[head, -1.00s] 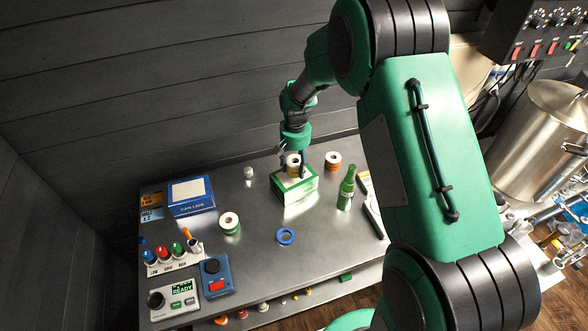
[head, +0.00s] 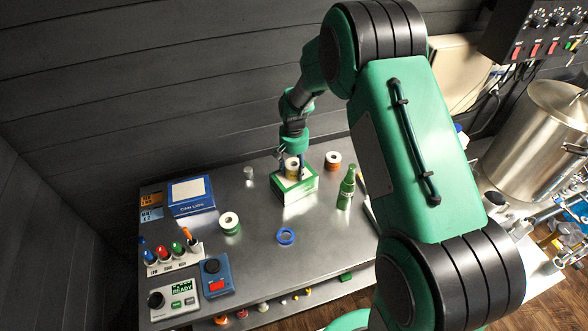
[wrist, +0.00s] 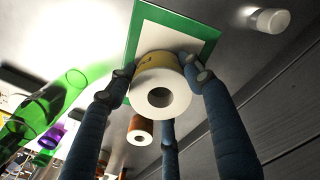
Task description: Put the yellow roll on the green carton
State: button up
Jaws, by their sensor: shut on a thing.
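The yellow roll (head: 292,170) is held upright between the fingers of my gripper (head: 292,172), over the top of the green carton (head: 296,190). In the wrist view the white end of the roll (wrist: 160,92) faces the camera, with a yellow strip of label behind it. My gripper's fingers (wrist: 160,95) close on its sides. The carton's white top with a green border (wrist: 211,42) lies behind the roll. I cannot tell whether the roll touches the carton or hovers just above it.
A green bottle (head: 347,188) stands right of the carton and an orange roll (head: 332,162) behind it. A green roll (head: 230,224), a blue ring (head: 286,236) and a small clear cup (head: 249,172) stand around. A blue box (head: 191,195) is at left. The table's front middle is clear.

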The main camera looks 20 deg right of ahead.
aim_at(294, 164)
jog(key=shift+f, duration=0.2)
jog(key=o, duration=1.2)
jog(key=shift+r, duration=0.1)
notch_tip(294, 164, up, 12)
jog(key=shift+r, duration=0.1)
dwell(0.5)
